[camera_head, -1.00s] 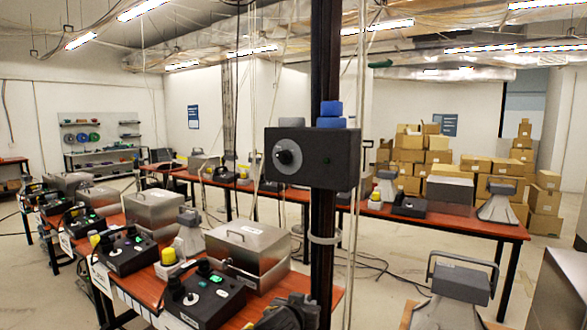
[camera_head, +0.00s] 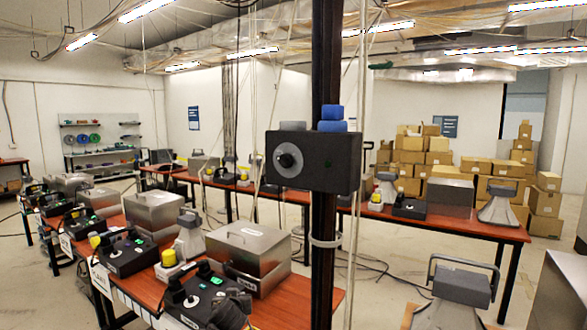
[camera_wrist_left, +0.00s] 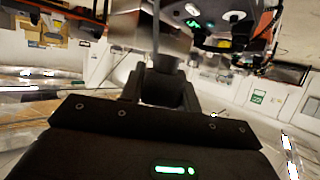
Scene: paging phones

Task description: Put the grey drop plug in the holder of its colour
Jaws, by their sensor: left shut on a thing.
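My left gripper (camera_wrist_left: 163,88) shows in the left wrist view, its dark fingers close together on a small dark grey piece (camera_wrist_left: 164,62). Most of this piece is hidden, and I cannot tell whether it is the grey drop plug. A dark ribbed part at the bottom edge of the head view (camera_head: 232,309), beside the nearest console, looks like the same gripper. I cannot make out the grey drop plug or a grey holder for certain. My right gripper is not in view.
Black consoles (camera_head: 205,300) with lit buttons and metal boxes (camera_head: 248,253) line the red-brown table (camera_head: 287,302). A dark post carries a black box (camera_head: 315,160) with a grey disc; blue blocks (camera_head: 332,119) show above it. Cardboard boxes (camera_head: 430,165) are stacked behind.

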